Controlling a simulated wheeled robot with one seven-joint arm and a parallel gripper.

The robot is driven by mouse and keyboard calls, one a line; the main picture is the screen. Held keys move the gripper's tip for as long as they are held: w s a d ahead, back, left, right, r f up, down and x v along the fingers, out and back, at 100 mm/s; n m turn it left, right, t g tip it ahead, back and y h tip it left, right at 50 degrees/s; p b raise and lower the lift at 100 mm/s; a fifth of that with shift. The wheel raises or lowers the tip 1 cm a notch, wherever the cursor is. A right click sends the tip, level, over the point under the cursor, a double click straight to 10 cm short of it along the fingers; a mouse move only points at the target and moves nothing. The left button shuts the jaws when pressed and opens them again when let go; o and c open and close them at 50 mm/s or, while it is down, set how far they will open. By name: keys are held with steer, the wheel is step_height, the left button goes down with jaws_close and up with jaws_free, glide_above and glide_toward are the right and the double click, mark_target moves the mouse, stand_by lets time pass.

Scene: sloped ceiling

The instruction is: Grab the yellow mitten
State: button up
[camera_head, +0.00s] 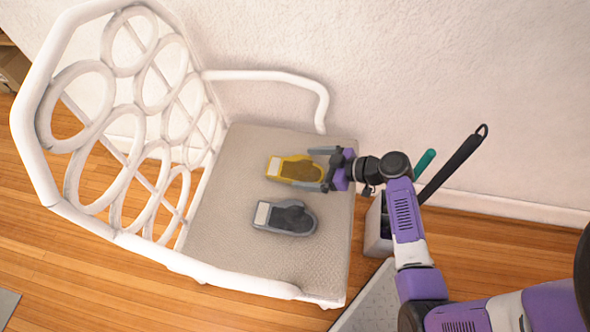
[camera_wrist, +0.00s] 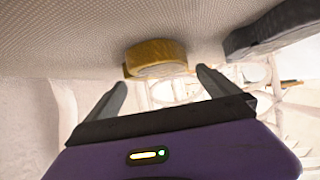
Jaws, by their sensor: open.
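The yellow mitten (camera_head: 292,169) lies flat on the grey seat of a white chair in the head view, with its pale cuff to the left. It also shows in the wrist view (camera_wrist: 156,58), ahead of the fingers and roughly between them. My gripper (camera_head: 322,168) is open at the mitten's right end, its two fingers on either side of that end. In the wrist view the open fingers (camera_wrist: 163,82) are empty. I cannot tell whether either finger touches the mitten.
A grey mitten (camera_head: 284,217) lies on the seat (camera_head: 225,185) just in front of the yellow one. The chair's white armrest (camera_head: 270,76) and looped backrest (camera_head: 110,110) stand behind and left. A grey bin (camera_head: 377,225) with long-handled items stands right of the chair.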

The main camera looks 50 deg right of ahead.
mark_target(297, 167)
steer(key=shift+x, duration=1.55)
steer(key=shift+c, duration=0.2)
steer(key=c, duration=1)
steer(key=shift+r, duration=0.1)
